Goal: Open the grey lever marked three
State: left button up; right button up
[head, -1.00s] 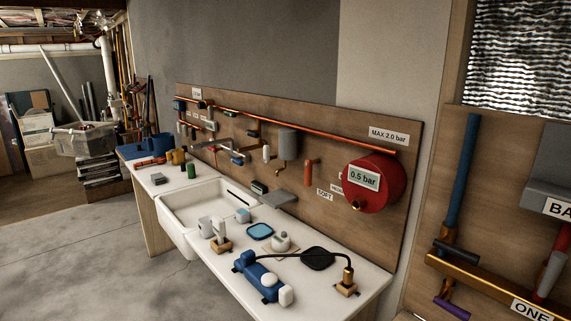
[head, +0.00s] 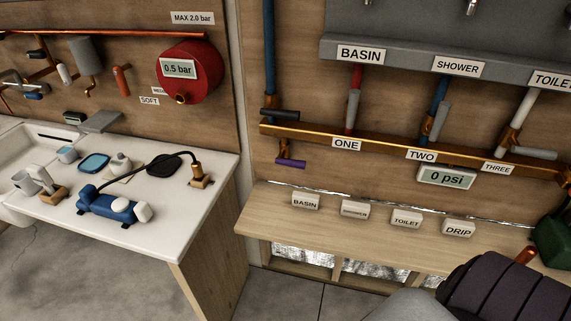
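The grey lever (head: 537,153) beside the label THREE (head: 498,168) is at the right of the head view. It sits on a brass fitting below the white pipe (head: 523,107) and points right, roughly along the brass manifold and across the pipe. The grey lever by ONE (head: 353,107) and the grey lever by TWO (head: 439,121) lie roughly along their red and blue pipes. Neither gripper shows. A dark ribbed shape and a grey rounded shape at the bottom right may be parts of my arm.
A wooden ledge (head: 330,235) below holds several labelled blocks. A green object (head: 553,242) stands at the right edge. A white sink counter (head: 195,215) is at left.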

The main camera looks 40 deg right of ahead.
aim_at(548, 155)
jog(key=z, duration=2.6)
